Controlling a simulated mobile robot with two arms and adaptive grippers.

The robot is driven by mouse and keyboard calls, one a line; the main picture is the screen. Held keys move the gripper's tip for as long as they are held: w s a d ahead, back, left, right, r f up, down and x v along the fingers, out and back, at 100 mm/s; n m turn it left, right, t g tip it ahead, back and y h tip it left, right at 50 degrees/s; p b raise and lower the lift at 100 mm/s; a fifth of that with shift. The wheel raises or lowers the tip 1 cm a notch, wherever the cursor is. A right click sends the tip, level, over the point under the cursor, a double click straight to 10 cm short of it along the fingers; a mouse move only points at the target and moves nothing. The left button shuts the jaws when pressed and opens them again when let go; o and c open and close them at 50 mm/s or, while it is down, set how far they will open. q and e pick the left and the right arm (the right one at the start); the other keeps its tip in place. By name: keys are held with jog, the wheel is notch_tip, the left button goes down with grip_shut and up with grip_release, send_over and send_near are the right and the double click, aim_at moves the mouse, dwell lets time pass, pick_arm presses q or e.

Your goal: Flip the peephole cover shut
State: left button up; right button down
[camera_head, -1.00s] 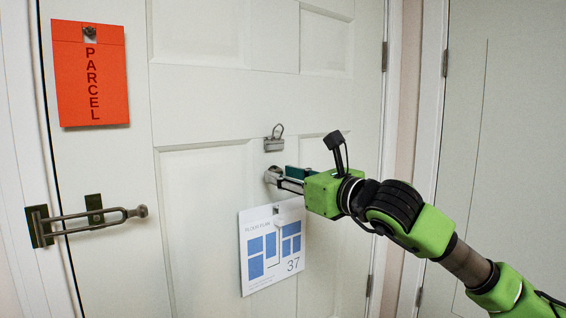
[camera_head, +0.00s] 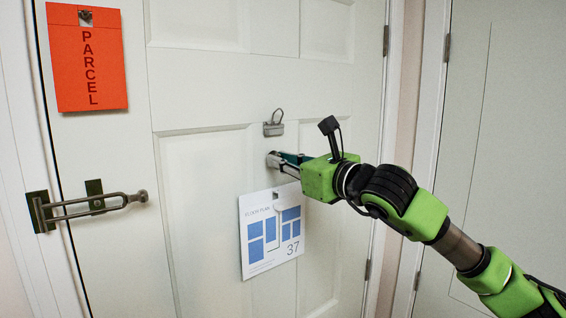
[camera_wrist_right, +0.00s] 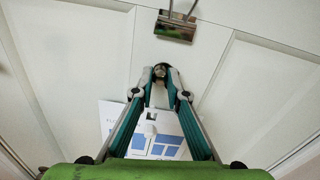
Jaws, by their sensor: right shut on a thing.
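The peephole fitting (camera_head: 272,159) is a small metal piece on the white door, below a metal clip and above the floor plan card. My right gripper (camera_head: 279,160) reaches it from the right, its fingertips at the fitting. In the right wrist view the fingertips (camera_wrist_right: 159,78) come together around a small dark metal part, the peephole cover (camera_wrist_right: 160,68), and are shut on it. The fingers hide much of the cover, and I cannot tell its exact angle. My left gripper is not in view.
The metal clip with a ring (camera_head: 273,127) is just above the peephole, close to my fingers. The floor plan card (camera_head: 257,258) hangs right below. A door latch (camera_head: 97,207) and an orange parcel card (camera_head: 65,60) are at the left, clear of my arm.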

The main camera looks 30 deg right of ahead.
jog(key=shift+w+d+f+n+b, duration=0.1)
jog(key=shift+d+f+n+b, duration=0.7)
jog(key=shift+n, duration=2.45)
jog(key=shift+s+f+n+b, duration=0.1)
jog(key=shift+n+b, duration=1.45)
jog(key=shift+n, duration=1.65)
jog(key=shift+w+d+f+n+b, duration=0.1)
jog(key=shift+d+f+n+b, duration=0.7)
jog(key=shift+n, duration=2.45)
jog(key=shift+a+r+b, duration=0.35)
jog(key=shift+a, duration=0.05)
jog(key=c, duration=2)
grip_release()
